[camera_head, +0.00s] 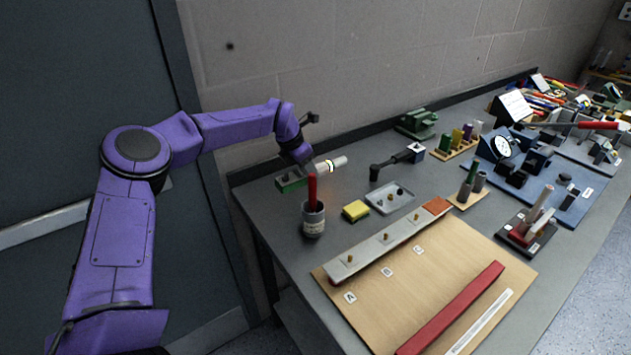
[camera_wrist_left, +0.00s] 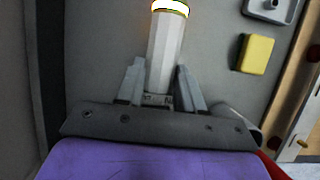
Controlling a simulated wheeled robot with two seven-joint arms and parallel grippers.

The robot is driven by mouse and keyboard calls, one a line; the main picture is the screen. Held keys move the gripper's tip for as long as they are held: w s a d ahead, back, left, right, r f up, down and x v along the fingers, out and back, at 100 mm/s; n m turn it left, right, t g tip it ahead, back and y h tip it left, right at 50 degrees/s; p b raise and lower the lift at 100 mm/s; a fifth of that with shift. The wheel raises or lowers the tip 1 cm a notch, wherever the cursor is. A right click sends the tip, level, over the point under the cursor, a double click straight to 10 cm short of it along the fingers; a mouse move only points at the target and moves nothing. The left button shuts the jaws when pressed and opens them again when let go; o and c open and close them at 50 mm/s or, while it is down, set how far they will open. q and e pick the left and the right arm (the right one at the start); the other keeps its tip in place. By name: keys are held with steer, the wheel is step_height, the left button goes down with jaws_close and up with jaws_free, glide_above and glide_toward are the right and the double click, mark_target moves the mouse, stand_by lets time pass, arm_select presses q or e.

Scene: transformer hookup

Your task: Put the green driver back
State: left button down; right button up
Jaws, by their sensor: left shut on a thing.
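My left gripper (camera_head: 309,166) is low over the back left of the bench. In the left wrist view its fingers (camera_wrist_left: 160,88) are shut on a pale faceted cylinder (camera_wrist_left: 164,50) with a bright yellow-white band at its far end. In the head view the pale cylinder (camera_head: 331,164) points right, away from the gripper. An upright green handle (camera_head: 472,172) stands among grey cylinders on a small wooden stand (camera_head: 468,201). I cannot tell whether it is the green driver. My right gripper is not in view.
A green block (camera_head: 289,183) lies below the left gripper. A cup (camera_head: 313,220) with a red handle stands in front. A yellow sponge (camera_head: 356,210) and a grey tray (camera_head: 390,198) are to the right. A wooden board (camera_head: 430,290) with a red bar covers the front.

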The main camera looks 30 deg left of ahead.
mark_target(305, 184)
arm_select(q)
steer(key=s+f+p, duration=0.1)
steer(key=s+f, duration=0.1)
steer(key=shift+s+f, duration=0.1)
steer(key=shift+s, duration=0.3)
steer(key=x, duration=0.3)
steer(key=shift+w+a, duration=0.25)
steer(key=shift+w, duration=0.05)
steer(key=shift+w+f, duration=0.15)
steer(key=shift+w, duration=0.05)
steer(key=c, duration=1.1)
jaws_free()
steer(key=shift+s, duration=0.15)
steer(key=o, duration=0.4)
steer(key=shift+s, duration=0.15)
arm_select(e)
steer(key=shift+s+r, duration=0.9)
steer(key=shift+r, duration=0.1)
